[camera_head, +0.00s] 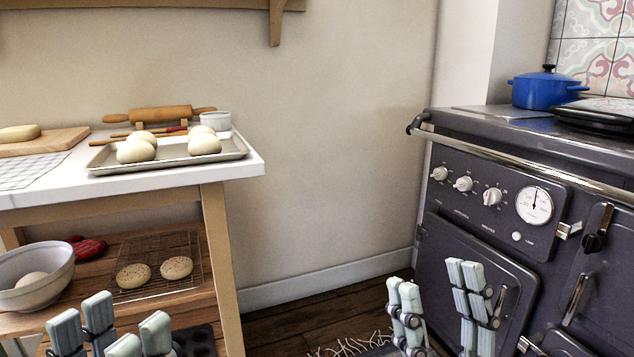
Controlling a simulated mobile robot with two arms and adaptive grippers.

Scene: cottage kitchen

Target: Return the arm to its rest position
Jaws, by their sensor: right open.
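My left gripper (110,331) is at the bottom left edge of the head view, in front of the wooden trolley. Its finger pads stand apart with nothing visible between them, so it looks open. My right gripper (436,300) is at the bottom, right of centre, in front of the dark range cooker. It is open and empty, its fingers pointing up and spread. The wrists and most of both arms are outside the view.
The trolley's white top (233,168) holds a baking tray (170,164) with several dough balls. A bowl (52,289) and a wire rack with two rolls sit on its shelf. The cooker (440,211) carries a blue pot (545,90). Floor (290,331) shows between them.

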